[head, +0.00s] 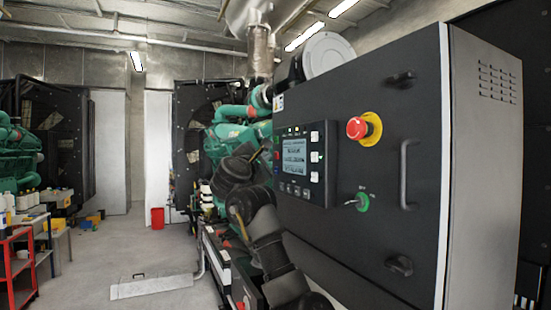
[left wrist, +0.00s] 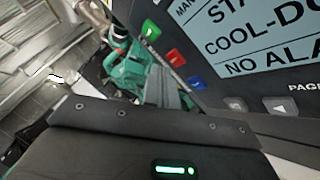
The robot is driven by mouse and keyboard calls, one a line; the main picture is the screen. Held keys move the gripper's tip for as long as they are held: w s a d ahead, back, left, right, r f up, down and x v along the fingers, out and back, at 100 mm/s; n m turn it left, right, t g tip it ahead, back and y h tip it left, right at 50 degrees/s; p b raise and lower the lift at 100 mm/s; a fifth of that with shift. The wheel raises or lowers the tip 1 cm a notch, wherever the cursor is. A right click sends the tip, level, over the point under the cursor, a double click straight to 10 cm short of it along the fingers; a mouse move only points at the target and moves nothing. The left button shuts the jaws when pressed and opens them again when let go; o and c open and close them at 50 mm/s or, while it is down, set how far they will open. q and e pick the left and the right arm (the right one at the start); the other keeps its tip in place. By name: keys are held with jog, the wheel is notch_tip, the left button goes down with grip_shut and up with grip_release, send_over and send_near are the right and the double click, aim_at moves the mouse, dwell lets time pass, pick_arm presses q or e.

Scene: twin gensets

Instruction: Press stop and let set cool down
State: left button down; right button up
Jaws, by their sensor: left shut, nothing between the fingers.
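The control panel (head: 305,165) is a black unit on the front of a dark cabinet, with a lit display (head: 293,155). In the left wrist view the display (left wrist: 262,35) reads in part "COOL-DO" and "NO ALA", cut off by the frame. Beside it are a green button (left wrist: 150,30), a red button (left wrist: 175,57) and a blue button (left wrist: 197,83). My left gripper (head: 266,152) is at the panel's left edge, its fingers (left wrist: 165,85) shut and empty, close to the red and blue buttons. I cannot tell whether they touch. My right gripper is not in view.
A red emergency-stop knob (head: 357,128) on a yellow plate and a green key switch (head: 362,202) are right of the panel. Handles stick out of the cabinet door. The green genset (head: 225,140) stands behind. A red shelf cart (head: 15,265) is far left; floor between is mostly open.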

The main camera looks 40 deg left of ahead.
pick_arm(q)
jog(key=shift+s+a, duration=0.1)
jog(key=shift+s, duration=0.05)
jog(key=s+a, duration=0.1)
jog(key=s, duration=0.2)
jog(key=s+a+b, duration=0.1)
jog(key=s, duration=0.1)
jog(key=shift+s+a, duration=0.15)
jog(key=shift+a, duration=0.2)
dwell(0.9)
